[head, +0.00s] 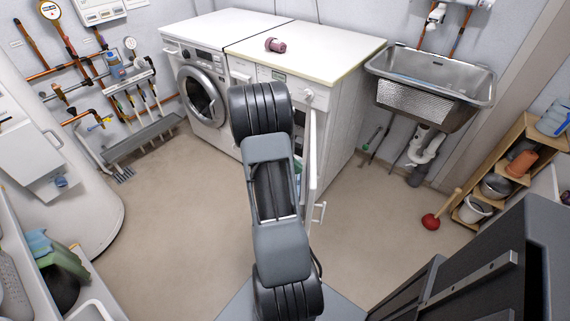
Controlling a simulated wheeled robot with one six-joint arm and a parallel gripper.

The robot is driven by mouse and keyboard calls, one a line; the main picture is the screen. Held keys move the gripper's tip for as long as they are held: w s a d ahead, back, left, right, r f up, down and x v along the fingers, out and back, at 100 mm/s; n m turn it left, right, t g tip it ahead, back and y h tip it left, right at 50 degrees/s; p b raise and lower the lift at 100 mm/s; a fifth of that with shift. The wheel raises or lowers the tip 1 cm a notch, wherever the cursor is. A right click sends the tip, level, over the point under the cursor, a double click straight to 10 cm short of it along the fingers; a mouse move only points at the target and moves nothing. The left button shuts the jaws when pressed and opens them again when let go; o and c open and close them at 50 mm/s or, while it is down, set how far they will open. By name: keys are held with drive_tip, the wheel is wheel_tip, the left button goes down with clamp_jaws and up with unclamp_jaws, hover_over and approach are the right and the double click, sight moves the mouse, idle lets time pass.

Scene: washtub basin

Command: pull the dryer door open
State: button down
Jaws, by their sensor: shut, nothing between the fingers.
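The dryer (345,110) is the white machine on the right of the pair against the back wall. Its white door (314,165) stands swung out toward me and shows nearly edge-on. A white bar handle (320,212) sits low on the door, with no finger visible on it. A strip of dark opening shows between the door and my arm. My arm stands in front of the dryer and hides most of its front. My gripper and its fingers are not visible; they are hidden behind the arm or out of frame.
A washing machine (208,98) with a round door stands left of the dryer. A small mauve object (275,45) lies on the top. A metal sink (430,85), a red plunger (432,222) and a wooden shelf (505,170) are at right. The floor at left is clear.

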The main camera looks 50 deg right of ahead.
drive_tip(key=shift+s+d, duration=0.3)
drive_tip(key=shift+s, duration=0.2)
drive_tip(key=shift+s+d, duration=0.25)
drive_tip(key=shift+s, duration=0.25)
